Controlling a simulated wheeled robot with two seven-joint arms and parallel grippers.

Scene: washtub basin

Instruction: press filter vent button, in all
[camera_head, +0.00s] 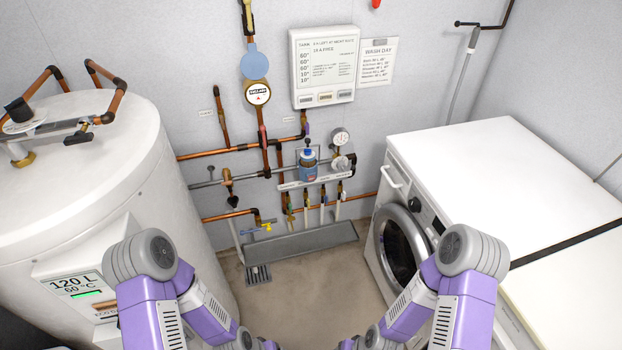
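A small filter housing with a blue body (308,171) stands upright in the copper pipework on the back wall, between the water heater and the washing machine. A small dark knob (307,142) sits on top of it; it is too small to tell whether this is the vent button or whether it is pressed. My two purple and grey arms reach in from the bottom left and bottom right. Both arms run out of the picture at the lower edge, so neither gripper shows. Nothing of mine touches the filter.
A round pressure gauge (340,137) is right of the filter, and a water meter (258,93) is above left. Several small valves hang below. A white water heater (110,190) stands left, a white washing machine (480,165) right.

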